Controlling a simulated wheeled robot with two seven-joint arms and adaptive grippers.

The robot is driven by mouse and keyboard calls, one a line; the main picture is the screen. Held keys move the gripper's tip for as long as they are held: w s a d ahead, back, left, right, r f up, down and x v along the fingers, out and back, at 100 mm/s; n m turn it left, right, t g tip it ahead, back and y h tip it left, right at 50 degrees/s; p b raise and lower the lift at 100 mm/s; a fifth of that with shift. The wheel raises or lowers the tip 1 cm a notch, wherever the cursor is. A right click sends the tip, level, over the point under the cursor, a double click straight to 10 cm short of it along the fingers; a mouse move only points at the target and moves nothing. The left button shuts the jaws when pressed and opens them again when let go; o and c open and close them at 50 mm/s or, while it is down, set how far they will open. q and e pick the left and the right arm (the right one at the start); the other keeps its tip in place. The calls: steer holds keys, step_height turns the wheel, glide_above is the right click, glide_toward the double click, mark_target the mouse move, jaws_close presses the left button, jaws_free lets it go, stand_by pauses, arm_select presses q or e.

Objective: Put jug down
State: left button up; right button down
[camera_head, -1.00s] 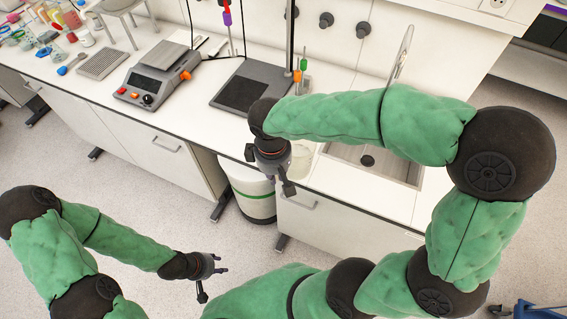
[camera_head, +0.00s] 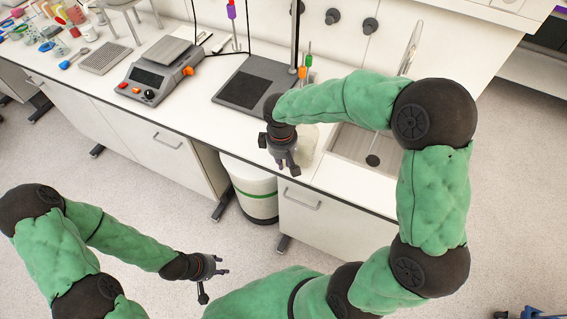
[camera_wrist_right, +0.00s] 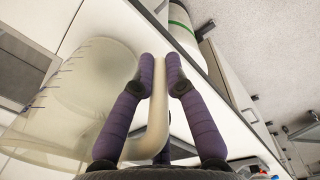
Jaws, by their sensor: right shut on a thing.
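The clear jug (camera_wrist_right: 70,100), with graduation marks on its wall, fills the left of the right wrist view. My right gripper (camera_wrist_right: 160,70) is shut on its pale curved handle (camera_wrist_right: 158,115). In the head view the jug (camera_head: 308,143) is mostly hidden behind my right gripper (camera_head: 284,165), at the counter's front edge, left of the sink. I cannot tell whether its base touches the counter. My left gripper (camera_head: 214,282) is open and empty, low over the floor, well away from the counter.
A dark hotplate stand (camera_head: 250,88) with an upright rod stands left of the jug. The sink (camera_head: 365,150) lies to its right. A scale (camera_head: 155,75) is further left. A white bin (camera_head: 250,190) with a green stripe stands below the counter.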

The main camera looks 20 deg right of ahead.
steer(key=shift+f, duration=0.45)
steer(key=shift+f, duration=0.1)
steer(key=c, duration=1.3)
jaws_free()
steer(key=shift+o, duration=0.2)
steer(key=r+p, duration=0.1)
steer(key=r, duration=0.3)
steer(key=r+p, duration=0.1)
steer(key=r, duration=0.3)
steer(key=r+p, duration=0.1)
steer(key=r, duration=0.3)
steer(key=shift+s+a+r, duration=0.1)
steer(key=shift+s+a, duration=0.1)
steer(key=shift+a, duration=0.15)
steer(key=shift+c, duration=0.2)
